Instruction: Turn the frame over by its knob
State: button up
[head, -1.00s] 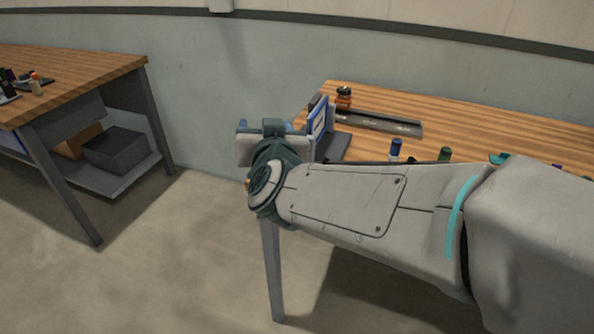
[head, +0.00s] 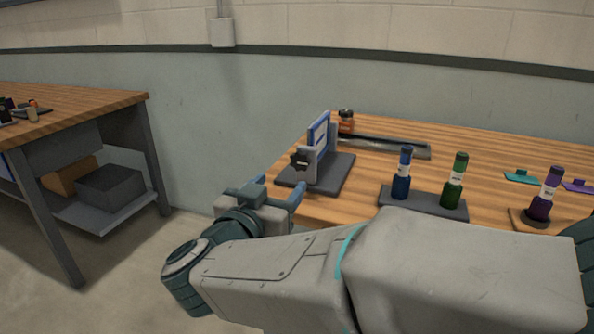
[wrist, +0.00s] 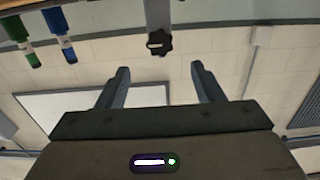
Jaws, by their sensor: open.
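The frame (head: 321,137), a blue-edged panel with a pale face, stands upright in a grey bracket on a dark base (head: 335,178) at the table's left end. Its black lobed knob (head: 300,161) is on the bracket's near side. My gripper (head: 279,190) is open and empty, just below and left of the knob in the head view, beside the table edge. In the wrist view the knob (wrist: 158,42) lies beyond the gap between my open fingers (wrist: 160,72), nearly centred and apart from them. The frame itself is not clear in the wrist view.
A blue bottle (head: 403,175) and a green bottle (head: 454,183) stand on a dark rack to the right. A purple bottle (head: 543,198) stands farther right. An orange jar (head: 346,122) and a long dark tray (head: 385,148) are behind. Another bench (head: 75,106) is at left.

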aim_at(299, 162)
jog(key=b+x, duration=0.2)
jog(key=x, duration=0.6)
jog(key=shift+w+f, duration=0.1)
jog(key=shift+f, duration=0.1)
jog(key=shift+w+d+r, duration=0.15)
jog(key=shift+w+d, duration=0.15)
jog(key=shift+w, duration=0.3)
jog(key=c, duration=1)
